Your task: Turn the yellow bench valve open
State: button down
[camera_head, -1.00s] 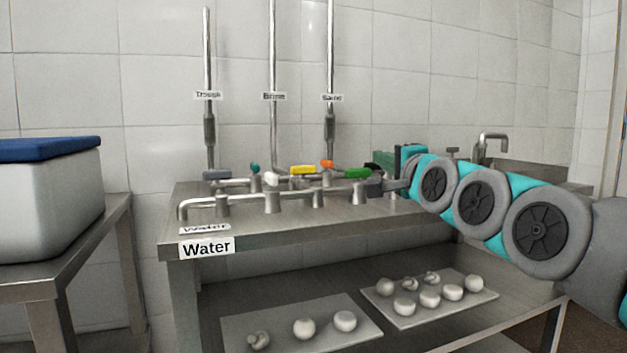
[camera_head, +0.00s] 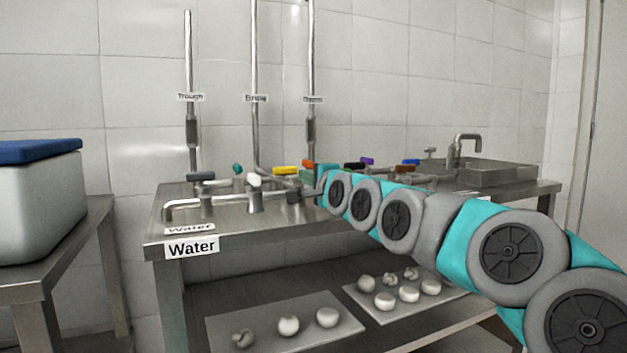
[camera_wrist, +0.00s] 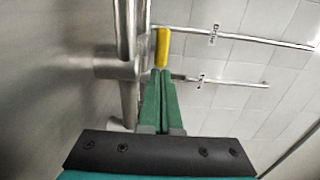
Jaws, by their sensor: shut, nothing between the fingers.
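The yellow valve handle (camera_head: 286,170) sits on the pipework on the steel bench, in line with the middle of the row of coloured handles. In the wrist view the yellow handle (camera_wrist: 162,47) stands just past my fingertips, with the steel pipe to its left. My gripper (camera_wrist: 161,72) is shut and empty, its green fingers together and pointing at the handle. I cannot tell whether the fingertips touch the handle.
White, grey, teal, orange, purple and blue handles sit along the bench (camera_head: 210,236). Vertical pipes rise behind. A sink (camera_head: 495,172) is at the right. Trays with round parts lie on the lower shelf. A blue-lidded box (camera_head: 35,200) stands on the left table.

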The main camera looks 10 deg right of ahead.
aim_at(293, 171)
jog(key=shift+x, duration=2.55)
